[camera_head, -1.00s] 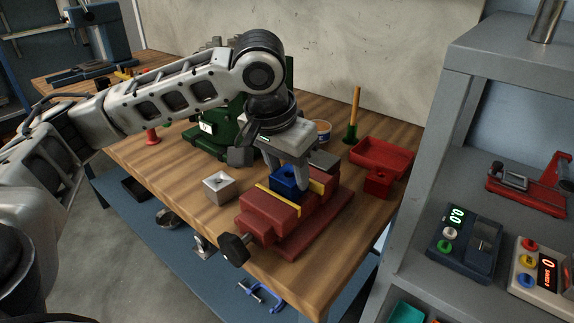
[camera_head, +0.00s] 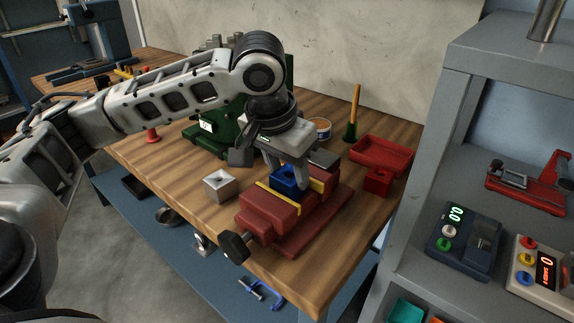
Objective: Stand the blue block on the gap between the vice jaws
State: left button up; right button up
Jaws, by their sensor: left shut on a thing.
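The red vice (camera_head: 268,212) with yellow jaw faces sits on the wooden bench, its black handle knob at the lower left. The blue block (camera_head: 284,178) is at the gap between the jaws, upright as far as I can see. My left gripper (camera_head: 289,182) comes down from above and is shut on the blue block. The fingers hide part of the block, and I cannot tell whether its underside touches the jaws. My right gripper is not in view.
A grey block (camera_head: 219,186) with a hole stands left of the vice. A red tray (camera_head: 381,156) and a red block (camera_head: 377,181) lie to the right. A green machine (camera_head: 207,139) is behind my arm. A grey shelf (camera_head: 400,250) borders the bench on the right.

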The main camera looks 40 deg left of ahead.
pick_arm(q)
jog(key=shift+p, duration=0.35)
dwell(0.4)
dwell(0.3)
jog(key=o, duration=1.6)
jog(key=shift+f, duration=0.1)
jog(key=shift+o, duration=0.2)
